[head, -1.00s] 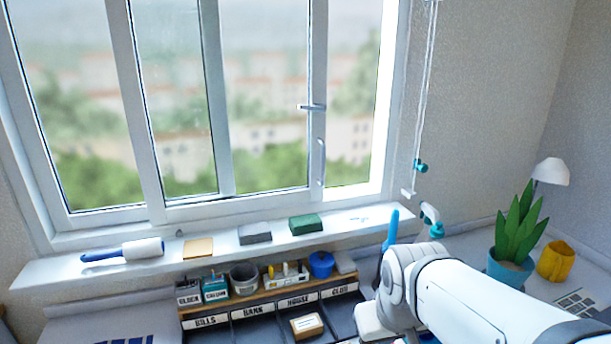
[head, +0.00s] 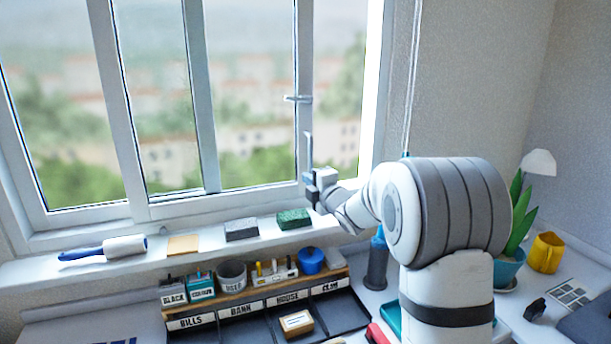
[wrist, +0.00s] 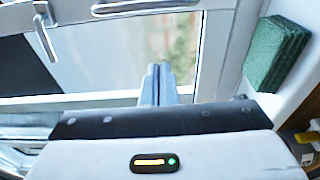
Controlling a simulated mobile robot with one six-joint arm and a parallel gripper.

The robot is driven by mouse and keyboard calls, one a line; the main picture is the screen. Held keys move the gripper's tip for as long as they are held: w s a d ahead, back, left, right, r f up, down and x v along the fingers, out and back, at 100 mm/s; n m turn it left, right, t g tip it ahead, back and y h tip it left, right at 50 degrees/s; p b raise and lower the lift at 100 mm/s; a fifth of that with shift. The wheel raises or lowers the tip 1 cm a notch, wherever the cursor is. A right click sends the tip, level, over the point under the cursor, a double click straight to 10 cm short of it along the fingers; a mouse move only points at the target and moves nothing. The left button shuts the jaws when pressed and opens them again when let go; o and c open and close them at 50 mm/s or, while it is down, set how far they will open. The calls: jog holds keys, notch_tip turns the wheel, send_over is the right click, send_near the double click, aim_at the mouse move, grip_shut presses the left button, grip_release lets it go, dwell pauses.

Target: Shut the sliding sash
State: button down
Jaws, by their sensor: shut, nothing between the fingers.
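The sliding sash (head: 304,60) is a white-framed pane in the window. Its right stile stands left of the white right-hand frame post (head: 376,60), with an open gap between them. A slim upright handle (head: 308,150) sits on this stile, with a small lever (head: 298,99) above it. My gripper (head: 312,182) is shut and empty at the stile's right side, near the handle's lower end. Its fingertips show together in the wrist view (wrist: 160,72), below the handle bar (wrist: 130,8) in that picture. I cannot tell whether they touch the sash.
The green block is close to my gripper. A labelled desk organiser (head: 250,300) stands below. A potted plant (head: 507,268) is at right.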

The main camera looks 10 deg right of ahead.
jog(key=p+x, duration=0.3)
jog(key=x, duration=0.7)
jog(key=shift+s+d+p, duration=0.2)
jog(key=shift+d+p, duration=0.1)
jog(key=shift+d, duration=1.9)
